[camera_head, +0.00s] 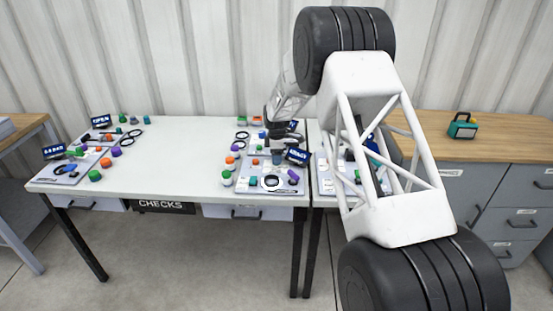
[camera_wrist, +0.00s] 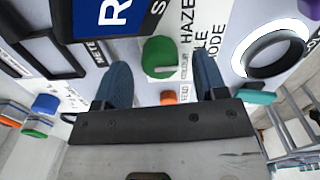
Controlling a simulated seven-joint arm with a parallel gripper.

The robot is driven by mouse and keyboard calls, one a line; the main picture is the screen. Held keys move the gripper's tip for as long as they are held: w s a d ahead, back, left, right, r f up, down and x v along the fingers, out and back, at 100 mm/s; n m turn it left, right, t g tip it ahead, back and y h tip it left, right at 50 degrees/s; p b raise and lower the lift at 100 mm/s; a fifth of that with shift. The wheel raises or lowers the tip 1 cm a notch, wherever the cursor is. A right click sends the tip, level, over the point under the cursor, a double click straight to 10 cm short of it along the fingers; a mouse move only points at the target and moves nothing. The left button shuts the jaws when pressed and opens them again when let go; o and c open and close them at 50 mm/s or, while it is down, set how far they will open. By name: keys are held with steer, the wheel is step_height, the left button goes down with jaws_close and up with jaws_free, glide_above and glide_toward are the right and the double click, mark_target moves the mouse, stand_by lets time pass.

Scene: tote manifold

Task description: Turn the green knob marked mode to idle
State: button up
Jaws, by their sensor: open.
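The green knob (camera_wrist: 160,57) stands on a white panel in the middle of the wrist view, with a pale pointer line on its side. Printed words beside it on the right include "MODE" and what looks like part of "IDLE". My gripper (camera_wrist: 161,65) is open, its two blue-grey fingers apart, one on each side of the knob in the picture. Gaps show between fingers and knob; I cannot tell the height between them. In the head view my wrist (camera_head: 277,128) is over the bench's right part, and the green knob cannot be made out there.
A blue display (camera_wrist: 108,16) stands left of the knob, and a black ring (camera_wrist: 275,52) lies right. A small orange part (camera_wrist: 168,98) sits between the fingers' bases. In the head view, the white bench's middle (camera_head: 180,150) is clear; more panels stand at its left end.

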steer(key=shift+r, duration=3.05)
steer(key=shift+s+d+r, duration=0.1)
steer(key=shift+s+r, duration=0.05)
steer(key=shift+r, duration=0.05)
steer(key=s+d+r+m+t, duration=0.1)
steer(key=s+d+r+m, duration=0.55)
steer(key=s+r, duration=0.7)
steer(key=s+d+r+m, duration=0.3)
steer(key=s+d+r, duration=0.65)
steer(key=s, duration=0.65)
steer(key=s+d+m, duration=0.2)
steer(key=s+m, duration=0.1)
steer(key=s, duration=0.8)
steer(key=s+d+f+m+t, duration=0.1)
steer(key=s+d+m, duration=0.2)
steer(key=s, duration=0.8)
steer(key=s+d+m, duration=0.2)
steer(key=s+m, duration=0.1)
steer(key=s, duration=0.9)
steer(key=shift+d+f+m+t, duration=0.2)
steer(key=shift+m+t, duration=0.1)
steer(key=shift+m, duration=0.05)
